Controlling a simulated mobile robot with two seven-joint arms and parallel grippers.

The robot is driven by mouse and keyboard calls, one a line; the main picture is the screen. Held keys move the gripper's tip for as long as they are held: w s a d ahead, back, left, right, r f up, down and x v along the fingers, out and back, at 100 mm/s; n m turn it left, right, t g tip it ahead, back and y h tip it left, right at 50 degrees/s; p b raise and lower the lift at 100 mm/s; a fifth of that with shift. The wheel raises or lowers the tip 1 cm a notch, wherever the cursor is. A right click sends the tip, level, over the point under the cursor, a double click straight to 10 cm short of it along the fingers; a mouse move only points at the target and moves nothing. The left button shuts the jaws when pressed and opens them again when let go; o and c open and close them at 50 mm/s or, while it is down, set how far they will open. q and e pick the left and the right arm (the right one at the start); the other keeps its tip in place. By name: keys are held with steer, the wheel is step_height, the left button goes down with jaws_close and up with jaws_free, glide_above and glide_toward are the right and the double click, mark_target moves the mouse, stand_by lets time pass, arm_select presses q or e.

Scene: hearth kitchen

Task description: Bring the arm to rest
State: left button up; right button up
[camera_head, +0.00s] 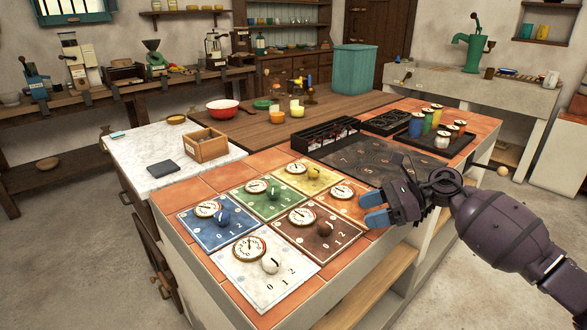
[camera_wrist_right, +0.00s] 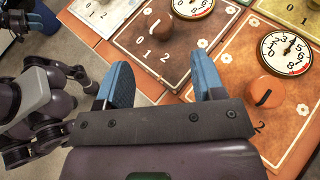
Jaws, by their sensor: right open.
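My right gripper (camera_head: 376,208) is open and empty, with blue fingertips, just off the right edge of the tiled counter (camera_head: 172,200). It is beside the orange panel (camera_head: 357,212) and the brown panel (camera_head: 296,240). In the right wrist view, the right gripper's two blue fingers (camera_wrist_right: 163,82) stand wide apart with nothing between them. The brown panel's knob (camera_wrist_right: 160,30) and the orange panel's knob (camera_wrist_right: 265,92) are beyond and beside the fingers. My left gripper is out of the head view; a dark part of mine at the wrist view's upper left may be it.
Several dial panels, including the white one (camera_head: 265,271), cover the near counter. Shelves (camera_head: 372,282) are under the counter's right side. Open floor (camera_head: 470,285) lies to the right.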

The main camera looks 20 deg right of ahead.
steer(key=shift+s+a, duration=0.15)
steer(key=shift+a, duration=0.05)
arm_select(q)
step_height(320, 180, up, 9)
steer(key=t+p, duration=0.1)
steer(key=p, duration=1)
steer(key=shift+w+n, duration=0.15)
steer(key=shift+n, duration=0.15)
arm_select(e)
steer(key=s+a+f+n+t+h, duration=0.1)
steer(key=s+a+f+n+h, duration=0.2)
steer(key=s+n, duration=0.5)
steer(key=s+a+f+n+t+h, duration=0.2)
steer(key=s+a+f+n+h, duration=0.2)
steer(key=s, duration=1.1)
steer(key=s+a+f+n+t+h, duration=0.2)
steer(key=s+a+f+n+h, duration=0.2)
steer(key=s+f+n, duration=0.4)
steer(key=s+n+h, duration=0.1)
steer(key=s+n, duration=0.2)
steer(key=n, duration=0.1)
steer(key=shift+s, duration=0.2)
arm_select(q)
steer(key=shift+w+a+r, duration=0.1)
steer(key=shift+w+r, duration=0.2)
arm_select(e)
steer(key=shift+o, duration=0.2)
